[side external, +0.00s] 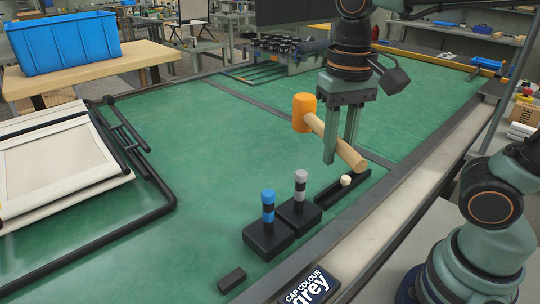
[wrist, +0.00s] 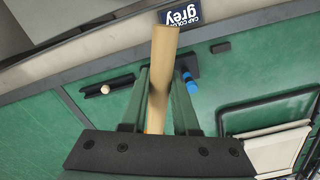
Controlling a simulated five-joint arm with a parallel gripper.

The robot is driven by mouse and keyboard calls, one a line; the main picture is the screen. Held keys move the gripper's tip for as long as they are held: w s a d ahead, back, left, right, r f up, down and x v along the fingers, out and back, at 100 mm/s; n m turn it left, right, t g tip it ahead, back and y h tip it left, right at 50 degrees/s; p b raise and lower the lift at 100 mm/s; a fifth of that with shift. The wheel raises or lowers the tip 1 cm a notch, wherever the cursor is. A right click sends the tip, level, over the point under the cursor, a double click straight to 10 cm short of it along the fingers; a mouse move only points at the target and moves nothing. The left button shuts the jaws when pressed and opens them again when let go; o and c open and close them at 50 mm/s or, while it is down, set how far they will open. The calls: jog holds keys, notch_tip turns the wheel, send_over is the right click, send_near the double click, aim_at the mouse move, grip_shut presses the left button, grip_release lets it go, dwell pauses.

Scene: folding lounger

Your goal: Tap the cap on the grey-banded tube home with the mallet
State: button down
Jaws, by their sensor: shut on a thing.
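My gripper (side external: 339,148) is shut on the wooden handle of a mallet and holds it in the air. The mallet's orange head (side external: 304,112) points to the back left in the side view; the handle (wrist: 161,75) runs between the fingers in the wrist view. The grey-banded tube (side external: 300,186) stands upright in a black block, with a grey top above a dark part. It is below and left of my gripper in the side view. In the wrist view I cannot make it out, probably behind a finger or the handle.
A blue-banded tube (side external: 268,207) stands in a black block beside the grey one. A black tray (side external: 328,197) with a small cream knob (side external: 346,180) lies to the right. A sign (side external: 311,287) reads "CAP COLOUR grey". A small black block (side external: 231,280) lies in front. The folding lounger (side external: 55,160) is left.

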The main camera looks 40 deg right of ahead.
jog(key=shift+s+d, duration=0.1)
jog(key=shift+s, duration=0.05)
jog(key=shift+f, duration=2.5)
notch_tip(320, 180, down, 8)
notch_tip(320, 180, up, 8)
